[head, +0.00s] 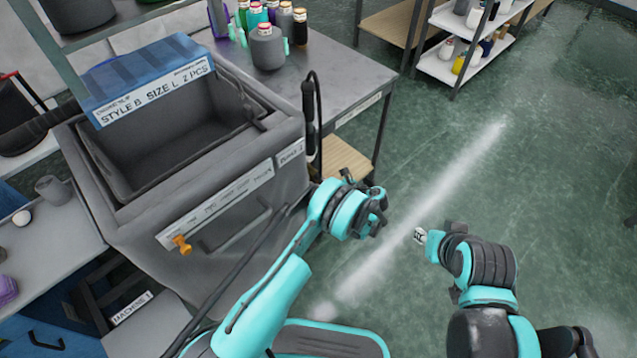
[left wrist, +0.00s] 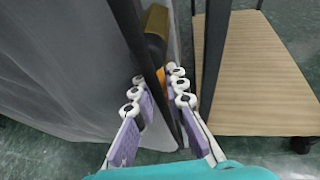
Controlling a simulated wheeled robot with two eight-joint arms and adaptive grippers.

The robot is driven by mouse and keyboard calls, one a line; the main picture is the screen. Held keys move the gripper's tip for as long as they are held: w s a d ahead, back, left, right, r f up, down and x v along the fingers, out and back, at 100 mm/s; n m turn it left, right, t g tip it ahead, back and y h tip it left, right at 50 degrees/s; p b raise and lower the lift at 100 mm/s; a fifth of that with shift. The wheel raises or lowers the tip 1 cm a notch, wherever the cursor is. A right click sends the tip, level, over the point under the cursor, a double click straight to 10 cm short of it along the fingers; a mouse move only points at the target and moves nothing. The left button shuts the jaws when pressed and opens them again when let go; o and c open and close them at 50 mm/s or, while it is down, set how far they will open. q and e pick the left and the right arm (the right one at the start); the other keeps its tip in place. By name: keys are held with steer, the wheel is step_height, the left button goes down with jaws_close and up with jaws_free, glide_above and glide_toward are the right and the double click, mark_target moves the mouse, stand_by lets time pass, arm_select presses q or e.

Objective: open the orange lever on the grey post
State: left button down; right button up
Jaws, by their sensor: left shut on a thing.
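In the left wrist view an orange part (left wrist: 161,79), which I take as the orange lever, shows as a small patch between the fingertips of my left gripper (left wrist: 155,76). A dark upright bar partly covers it. A dark grey-brown post (left wrist: 156,28) rises just beyond it. My left gripper is shut on the lever, with one finger on each side. In the head view its arm reaches up beside the grey machine, and the fingers and lever are hidden there. My right gripper (head: 428,243) hangs over open floor, its finger opening unclear.
The grey machine (head: 245,235) with an open bin (head: 165,165) stands left; an orange knob (head: 181,245) is on its front. A bench (head: 345,85) with bottles stands behind. A wooden shelf (left wrist: 262,70) is right of the gripper. The floor at right is clear.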

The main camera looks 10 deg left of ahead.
arm_select(q)
steer(key=shift+s+d+f, duration=0.15)
steer(key=shift+d+f, duration=0.05)
steer(key=shift+f, duration=0.05)
steer(key=c, duration=1.5)
jaws_free()
steer(key=shift+c, duration=0.2)
steer(key=shift+r, duration=0.1)
steer(key=shift+d, duration=0.1)
steer(key=v, duration=0.7)
steer(key=shift+d+r, duration=0.15)
steer(key=shift+d, duration=0.2)
steer(key=shift+s, duration=0.1)
